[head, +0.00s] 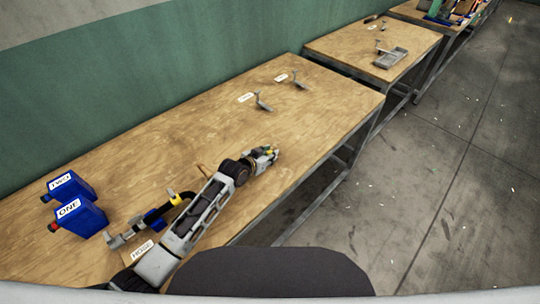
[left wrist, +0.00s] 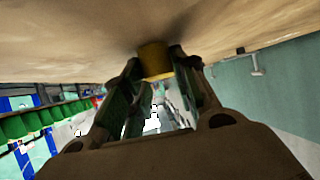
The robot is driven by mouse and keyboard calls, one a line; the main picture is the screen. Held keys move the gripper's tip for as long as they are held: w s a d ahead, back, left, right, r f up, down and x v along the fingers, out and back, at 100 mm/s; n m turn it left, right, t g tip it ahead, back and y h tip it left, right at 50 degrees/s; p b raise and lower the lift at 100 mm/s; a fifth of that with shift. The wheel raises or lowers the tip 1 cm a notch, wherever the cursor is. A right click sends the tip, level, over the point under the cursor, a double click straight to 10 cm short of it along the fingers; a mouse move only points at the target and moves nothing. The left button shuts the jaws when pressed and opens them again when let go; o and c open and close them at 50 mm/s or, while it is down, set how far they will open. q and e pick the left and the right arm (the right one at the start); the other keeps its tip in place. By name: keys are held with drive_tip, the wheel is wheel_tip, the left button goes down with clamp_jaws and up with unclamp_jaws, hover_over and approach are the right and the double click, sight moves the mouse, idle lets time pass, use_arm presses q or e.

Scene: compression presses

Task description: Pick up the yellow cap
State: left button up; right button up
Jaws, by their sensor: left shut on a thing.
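The yellow cap (left wrist: 155,61) shows in the left wrist view between the two fingertips of my left gripper (left wrist: 153,72). The fingers are closed on its sides. The tabletop (left wrist: 80,35) fills the top of that view, with a dark shadow beside the cap; I cannot tell whether the cap touches the wood. In the head view my left gripper (head: 265,154) is low over the right front part of the wooden table (head: 190,130). The cap cannot be made out clearly there, as the fingers hide most of it. My right gripper is not in view.
Two blue boxes (head: 82,217) with red knobs, labelled ONE and TWO, stand at the left. A black and yellow tool (head: 174,200) lies beside my left arm. Small metal pieces (head: 262,102) with white tags are farther back. Another table (head: 350,47) stands beyond.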

use_arm(q)
wheel_tip(320, 180, up, 10)
idle(0.8)
